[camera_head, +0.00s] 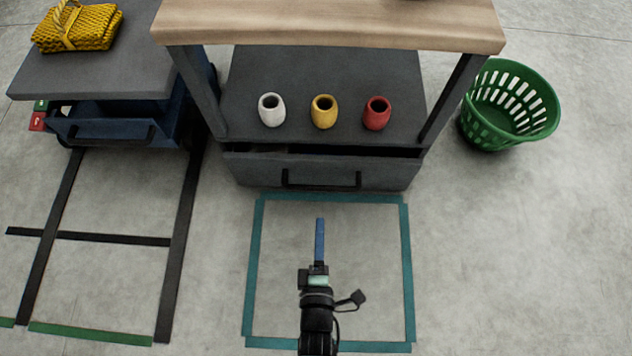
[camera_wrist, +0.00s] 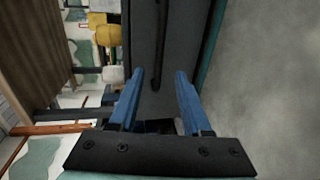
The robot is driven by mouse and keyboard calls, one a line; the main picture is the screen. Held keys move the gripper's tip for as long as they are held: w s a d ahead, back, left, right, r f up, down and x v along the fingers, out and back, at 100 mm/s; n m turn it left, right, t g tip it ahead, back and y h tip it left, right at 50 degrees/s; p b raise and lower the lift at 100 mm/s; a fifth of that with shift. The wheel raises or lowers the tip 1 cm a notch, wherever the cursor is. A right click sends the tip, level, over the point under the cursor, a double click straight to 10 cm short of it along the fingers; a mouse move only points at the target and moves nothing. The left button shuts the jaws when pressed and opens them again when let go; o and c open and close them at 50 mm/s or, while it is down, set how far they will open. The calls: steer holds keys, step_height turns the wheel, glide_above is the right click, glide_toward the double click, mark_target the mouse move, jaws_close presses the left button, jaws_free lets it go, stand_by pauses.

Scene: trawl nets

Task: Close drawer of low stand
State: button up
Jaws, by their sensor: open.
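The low stand has a wooden top (camera_head: 330,22), a dark shelf and a dark grey drawer (camera_head: 240,172) at the bottom. The drawer stands partly out, with a dark gap along its upper edge. Its black bar handle (camera_head: 322,186) is on the front. My gripper (camera_head: 320,222) is in front of the drawer, over the taped floor square, and appears short of the handle. In the wrist view its two blue fingers (camera_wrist: 160,80) are apart and empty, pointing toward the drawer front (camera_wrist: 143,35). The handle (camera_wrist: 161,45) shows ahead between them; contact is not visible.
White (camera_head: 271,111), yellow (camera_head: 324,112) and red (camera_head: 377,114) vases stand on the shelf. A green basket (camera_head: 508,105) is at right. At left, a dark blue cabinet (camera_head: 110,120) carries a folded yellow net (camera_head: 78,28). The floor in front is clear.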

mark_target(321, 186)
steer(key=shift+b+x, duration=3.7)
steer(key=shift+x, duration=2.65)
steer(key=shift+c, duration=0.2)
jaws_close()
